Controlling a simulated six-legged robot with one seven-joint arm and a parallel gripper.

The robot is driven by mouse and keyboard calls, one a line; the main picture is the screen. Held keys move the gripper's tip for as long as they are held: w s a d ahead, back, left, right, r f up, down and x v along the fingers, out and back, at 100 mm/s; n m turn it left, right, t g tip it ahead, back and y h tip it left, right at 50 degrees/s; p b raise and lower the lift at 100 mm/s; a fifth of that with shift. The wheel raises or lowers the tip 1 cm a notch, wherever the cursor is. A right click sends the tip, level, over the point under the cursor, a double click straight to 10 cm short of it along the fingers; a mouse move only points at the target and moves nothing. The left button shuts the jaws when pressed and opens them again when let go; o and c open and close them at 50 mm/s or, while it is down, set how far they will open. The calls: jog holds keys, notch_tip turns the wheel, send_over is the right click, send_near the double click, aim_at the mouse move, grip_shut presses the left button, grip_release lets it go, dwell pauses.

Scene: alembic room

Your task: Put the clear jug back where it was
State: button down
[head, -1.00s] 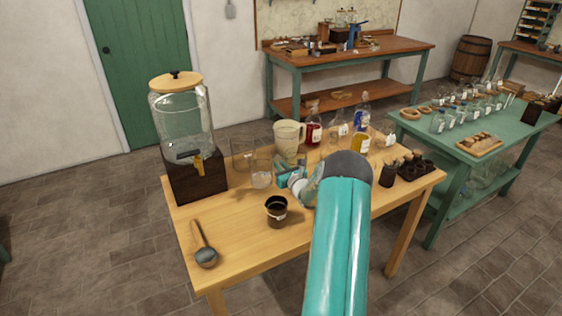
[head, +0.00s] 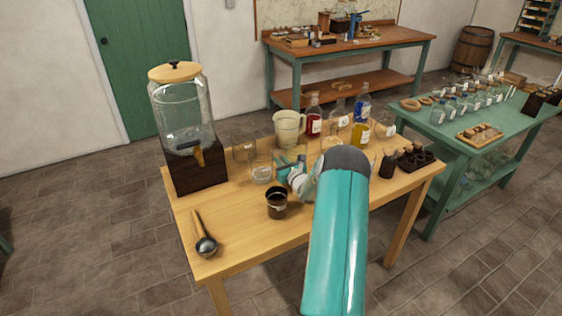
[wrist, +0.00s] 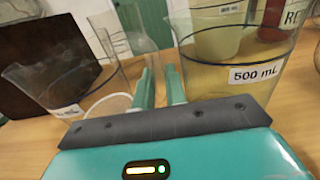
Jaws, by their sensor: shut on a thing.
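The clear jug (wrist: 128,32) shows in the wrist view as a transparent glass vessel just beyond the fingertips. My gripper (wrist: 158,75) is shut on it, seemingly at its handle; the exact contact is hard to see. In the head view, my gripper (head: 284,167) is low over the wooden table, behind the dark cup. The jug is hard to separate from the clear glassware there, and I cannot tell if its base touches the table.
A 500 mL beaker (wrist: 235,65) stands close right of my fingers, another clear beaker (wrist: 60,85) close left. Around are a cream jug (head: 289,128), dark cup (head: 277,204), ladle (head: 206,244), dispenser (head: 183,120) and several bottles.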

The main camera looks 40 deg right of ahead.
jog(key=shift+f, duration=0.35)
jog(key=c, duration=1.3)
grip_release()
jog(key=shift+c, duration=0.2)
jog(key=shift+f, duration=0.1)
